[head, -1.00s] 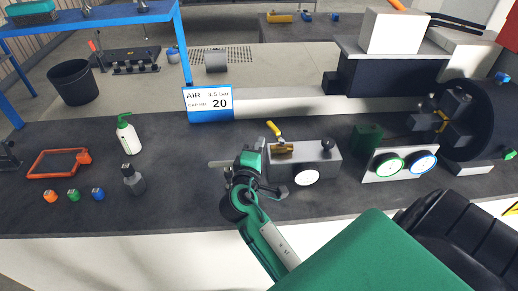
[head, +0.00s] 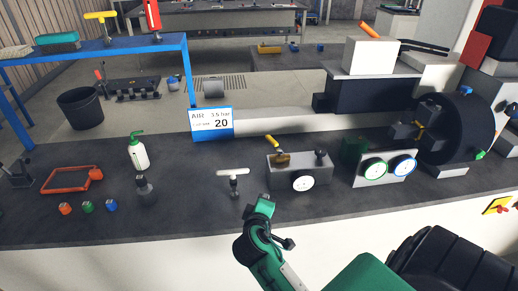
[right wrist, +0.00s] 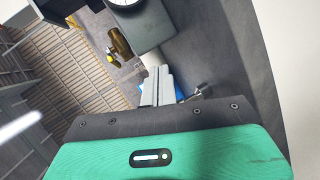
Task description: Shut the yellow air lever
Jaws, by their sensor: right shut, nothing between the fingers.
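The yellow air lever (head: 272,141) sticks up and to the left from a brass valve (head: 281,158) on top of a grey block with a white dial. In the right wrist view the brass valve (right wrist: 119,43) and the yellow end of the lever (right wrist: 111,60) show beyond the fingers, to the upper left. My right gripper (head: 262,201) is in front of the block, near the bench's front edge, apart from the lever. In the right wrist view its fingers (right wrist: 157,88) are together and empty. My left gripper is not in view.
A white T-handle (head: 233,174) stands left of the block. A dark bottle (head: 144,186) and a white spray bottle (head: 138,153) stand farther left. Two round gauges (head: 374,168) are on the right. The AIR sign (head: 211,123) stands behind. The front strip of bench is mostly clear.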

